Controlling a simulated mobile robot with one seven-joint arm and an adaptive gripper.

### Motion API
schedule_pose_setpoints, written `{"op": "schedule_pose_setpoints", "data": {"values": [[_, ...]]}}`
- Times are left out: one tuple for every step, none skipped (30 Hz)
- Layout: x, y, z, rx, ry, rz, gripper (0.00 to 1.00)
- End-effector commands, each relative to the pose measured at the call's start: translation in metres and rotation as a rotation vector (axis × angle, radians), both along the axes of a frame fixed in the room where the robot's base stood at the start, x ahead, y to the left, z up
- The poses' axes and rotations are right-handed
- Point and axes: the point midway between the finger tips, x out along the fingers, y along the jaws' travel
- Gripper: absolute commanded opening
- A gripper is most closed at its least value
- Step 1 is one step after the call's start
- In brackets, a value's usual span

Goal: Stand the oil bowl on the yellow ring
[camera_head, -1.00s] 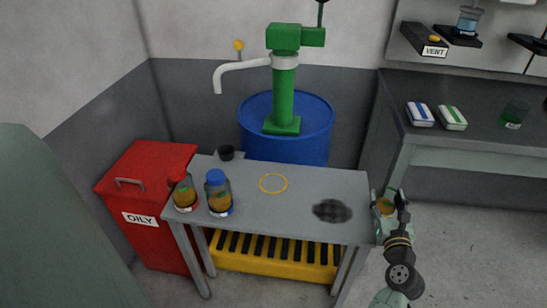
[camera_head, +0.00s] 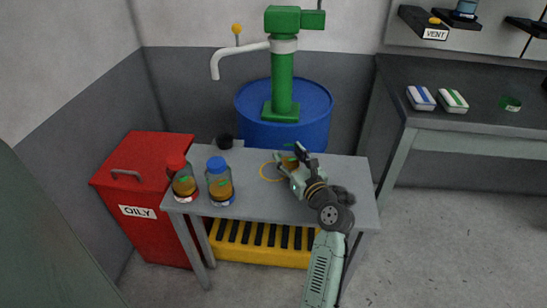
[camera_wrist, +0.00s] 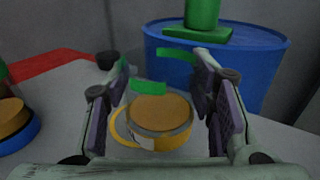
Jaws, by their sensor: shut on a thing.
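The oil bowl, a low glass vessel with amber oil, is between my fingers in the wrist view (camera_wrist: 158,112). It also shows in the head view (camera_head: 289,161), partly covered by my gripper (camera_head: 296,157). My gripper is shut on the bowl, one finger at each side. The yellow ring (camera_head: 264,173) lies flat on the grey table, and the bowl appears just to its right in the head view. In the wrist view the ring (camera_wrist: 116,124) shows past the bowl's left and lower edges. Whether the bowl touches the table is unclear.
Jars with a red lid (camera_head: 183,183) and a blue lid (camera_head: 219,183) stand left on the table (camera_head: 250,203). A small black cup (camera_head: 224,141) is at the back. A blue drum with a green pump (camera_head: 284,75) stands behind. A dark stain lies under my arm.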

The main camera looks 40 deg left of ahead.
Motion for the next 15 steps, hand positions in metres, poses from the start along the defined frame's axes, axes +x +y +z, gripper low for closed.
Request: {"op": "schedule_pose_setpoints", "data": {"values": [[-0.001,0.015,0.002,0.002,0.0,0.005,0.18],[-0.001,0.022,0.001,0.002,0.0,0.004,0.18],[-0.001,0.03,0.0,0.001,0.0,0.004,0.18],[-0.001,0.036,-0.001,0.002,0.0,0.003,0.18],[-0.001,0.04,-0.001,0.002,0.0,0.001,0.18],[-0.001,0.046,-0.002,0.002,0.0,0.001,0.18],[-0.001,0.05,-0.003,0.003,0.001,0.001,0.18],[-0.001,0.052,-0.003,0.002,0.0,0.0,0.18],[0.0,0.054,-0.004,0.002,0.0,-0.001,0.18],[-0.001,0.055,-0.005,0.002,0.0,-0.001,0.18],[-0.001,0.056,-0.007,0.001,0.0,-0.001,0.18],[-0.001,0.057,-0.011,0.0,0.002,-0.001,0.18],[-0.001,0.057,-0.016,0.0,0.002,-0.001,0.18],[-0.001,0.057,-0.021,0.0,0.004,-0.001,0.18],[-0.001,0.057,-0.026,0.0,0.002,-0.001,0.18]]}}
